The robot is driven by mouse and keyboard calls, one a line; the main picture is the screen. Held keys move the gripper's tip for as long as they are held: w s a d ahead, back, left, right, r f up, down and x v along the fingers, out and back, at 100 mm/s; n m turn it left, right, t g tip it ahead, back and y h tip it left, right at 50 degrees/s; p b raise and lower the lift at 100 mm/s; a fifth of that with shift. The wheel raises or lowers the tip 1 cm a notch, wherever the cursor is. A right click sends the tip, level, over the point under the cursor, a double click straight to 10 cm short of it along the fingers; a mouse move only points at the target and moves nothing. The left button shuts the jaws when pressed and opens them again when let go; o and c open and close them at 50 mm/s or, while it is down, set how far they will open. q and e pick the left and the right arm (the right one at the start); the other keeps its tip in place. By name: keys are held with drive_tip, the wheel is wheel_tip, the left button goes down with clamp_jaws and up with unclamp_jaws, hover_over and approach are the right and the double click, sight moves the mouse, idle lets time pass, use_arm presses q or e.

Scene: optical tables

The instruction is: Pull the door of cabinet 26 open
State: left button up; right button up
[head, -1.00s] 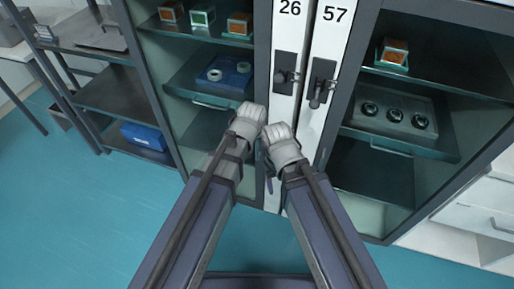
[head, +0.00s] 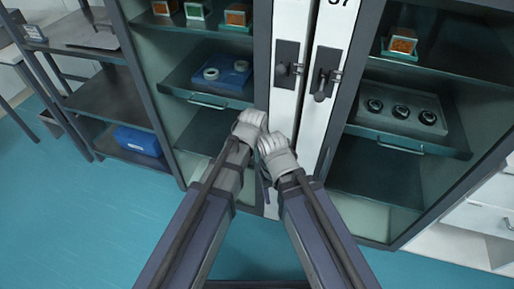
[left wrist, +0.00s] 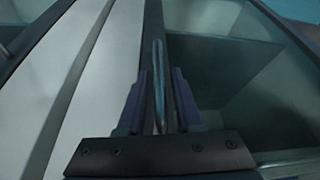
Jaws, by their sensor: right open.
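The glass-fronted cabinet 26 (head: 205,130) is left of the white centre posts, and its door looks shut. Its dark latch plate (head: 287,62) is on the left post. My left gripper (left wrist: 159,103) is open in the left wrist view, with a thin upright bar handle (left wrist: 159,75) between its two fingers and a gap on each side. The handle is beside the dark door frame. In the head view my left wrist hides that gripper's fingers. My right gripper (head: 265,183) is close beside it, low at the posts, its fingers mostly hidden.
Cabinet 57 (head: 385,165) stands to the right, with its own latch (head: 325,75) and a tray of dark round parts (head: 400,113). A dark shelf rack (head: 110,95) with a blue box (head: 137,140) stands to the left. The teal floor (head: 80,230) is clear.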

use_arm(q)
clamp_jaws()
idle(1.1)
